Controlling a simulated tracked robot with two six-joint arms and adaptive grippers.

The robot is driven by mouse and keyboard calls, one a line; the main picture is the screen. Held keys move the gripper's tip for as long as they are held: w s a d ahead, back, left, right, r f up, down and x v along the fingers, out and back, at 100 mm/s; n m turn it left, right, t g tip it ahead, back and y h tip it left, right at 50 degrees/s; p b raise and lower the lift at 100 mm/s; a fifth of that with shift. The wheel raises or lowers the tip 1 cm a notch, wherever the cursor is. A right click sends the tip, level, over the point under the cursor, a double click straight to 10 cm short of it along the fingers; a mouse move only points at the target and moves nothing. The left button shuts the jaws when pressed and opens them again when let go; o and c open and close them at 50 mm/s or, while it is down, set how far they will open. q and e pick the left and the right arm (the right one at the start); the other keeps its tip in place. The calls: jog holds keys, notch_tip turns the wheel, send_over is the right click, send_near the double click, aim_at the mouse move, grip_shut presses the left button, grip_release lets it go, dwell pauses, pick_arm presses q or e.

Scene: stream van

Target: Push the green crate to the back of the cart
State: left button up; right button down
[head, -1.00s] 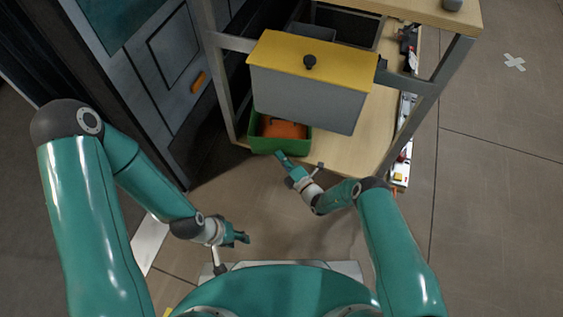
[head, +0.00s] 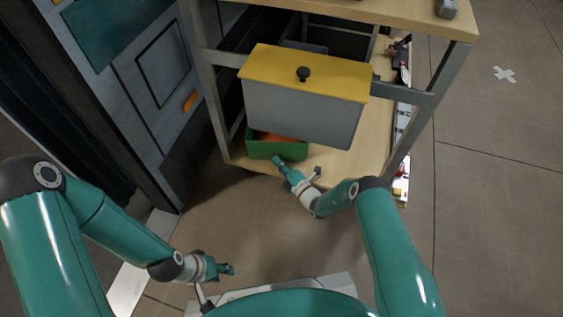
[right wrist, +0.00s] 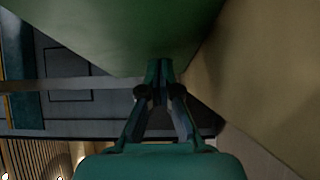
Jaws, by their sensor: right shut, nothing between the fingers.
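The green crate (head: 262,150) sits on the wooden lower shelf of the cart (head: 345,165), with something orange inside. A grey bin above hides its rear part. My right gripper (head: 277,160) is shut and empty, with its tips at the crate's front wall; they look to be touching it. In the right wrist view, the shut fingertips (right wrist: 160,66) meet the lower edge of a large green surface, the crate (right wrist: 115,30). My left gripper (head: 226,270) hangs low, well in front of the cart and away from the crate. Its finger opening is too small to judge.
The grey bin (head: 300,110) with a yellow lid (head: 335,82) juts out above the crate. Metal cart legs (head: 211,100) stand left and right (head: 425,110). A grey door panel (head: 155,75) is close on the left.

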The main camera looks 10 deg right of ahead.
jog(key=s+a+p+v, duration=0.15)
jog(key=p+v, duration=0.35)
jog(key=v, duration=0.8)
jog(key=w+a+r+n+g+y, duration=0.3)
jog(key=a+r+n+y, duration=0.35)
jog(key=r, duration=0.55)
jog(key=s+a+r+n+g, duration=0.1)
jog(key=s+a+n+g, duration=0.3)
jog(key=s+n+g, duration=0.3)
jog(key=s+a+r+n+g, duration=0.1)
jog(key=s+a+n+g, duration=0.2)
jog(key=s+n+g, duration=0.45)
jog(key=s+d+f+n+h, duration=0.2)
jog(key=s+d+n+h, duration=0.35)
jog(key=s+n, duration=0.35)
jog(key=s+d+f+n+h, duration=0.2)
jog(key=s+d+n+h, duration=0.4)
jog(key=n, duration=0.5)
jog(key=w+n+t, duration=0.2)
jog(key=w+n, duration=0.1)
jog(key=n, duration=0.3)
notch_tip(320, 180, up, 35)
jog(key=p, duration=3.5)
jog(key=shift+r+m+y, duration=0.2)
jog(key=shift+m+y, duration=0.1)
jog(key=shift+y, duration=0.1)
